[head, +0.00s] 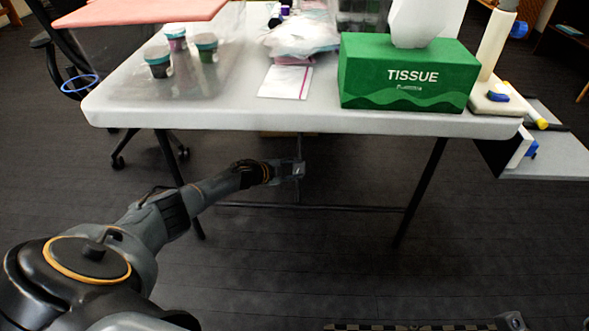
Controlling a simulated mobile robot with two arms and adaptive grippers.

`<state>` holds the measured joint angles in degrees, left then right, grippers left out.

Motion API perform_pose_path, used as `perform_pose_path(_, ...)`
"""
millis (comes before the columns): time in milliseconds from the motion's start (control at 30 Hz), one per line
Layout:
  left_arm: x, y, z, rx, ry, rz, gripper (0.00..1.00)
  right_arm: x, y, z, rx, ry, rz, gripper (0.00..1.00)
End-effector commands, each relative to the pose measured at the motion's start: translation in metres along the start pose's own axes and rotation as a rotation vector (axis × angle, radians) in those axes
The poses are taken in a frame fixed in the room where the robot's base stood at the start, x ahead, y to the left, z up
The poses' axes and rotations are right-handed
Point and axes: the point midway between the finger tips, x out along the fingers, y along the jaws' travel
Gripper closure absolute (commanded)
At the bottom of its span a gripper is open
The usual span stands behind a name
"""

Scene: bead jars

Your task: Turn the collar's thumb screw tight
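A pale upright post (495,45) stands at the table's right end on a light base (493,103). A blue knob (518,29) shows at the post's upper right side and may be the thumb screw. The collar itself is not clear at this size. My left gripper (299,170) is below and in front of the table's front edge, well left of and lower than the post. It touches nothing I can see, and its fingers are too small to read. My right gripper cannot be made out.
A white table (300,117) holds a green tissue box (405,80) left of the post, several lidded jars (158,65) and clear bags (300,38). A blue piece (497,97) lies on the base. A grey side shelf (560,160) juts out right. Floor in front looks open.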

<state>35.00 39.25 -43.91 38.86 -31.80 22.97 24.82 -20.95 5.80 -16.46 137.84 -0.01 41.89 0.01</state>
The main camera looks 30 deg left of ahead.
Motion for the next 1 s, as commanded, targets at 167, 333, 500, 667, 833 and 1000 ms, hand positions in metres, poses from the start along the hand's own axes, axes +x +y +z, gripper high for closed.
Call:
perform_pose_path(167, 0.000, 0.000, -0.001, 0.000, 0.001, -0.001, 0.42, 0.000, 0.000, 0.000, 0.000, 0.001, 0.000, 1.00)
perform_pose_path(333, 0.000, 0.000, -0.001, -0.001, 0.001, -0.001, 0.42, 0.000, 0.000, -0.001, -0.001, 0.002, 0.000, 1.00)
perform_pose_path(500, -0.003, 0.000, 0.000, 0.000, 0.000, -0.001, 0.42, 0.000, 0.000, 0.000, 0.001, -0.001, 0.000, 1.00)
perform_pose_path(667, -0.015, -0.001, 0.002, 0.001, -0.002, -0.001, 0.42, 0.000, 0.000, 0.000, 0.001, -0.001, 0.000, 1.00)
perform_pose_path(833, -0.035, 0.001, 0.001, 0.003, 0.000, 0.002, 0.42, 0.000, 0.000, 0.000, 0.001, 0.000, 0.000, 1.00)
perform_pose_path(1000, -0.063, 0.001, 0.000, 0.002, 0.000, 0.003, 0.42, 0.000, 0.000, 0.000, 0.001, 0.000, 0.000, 1.00)
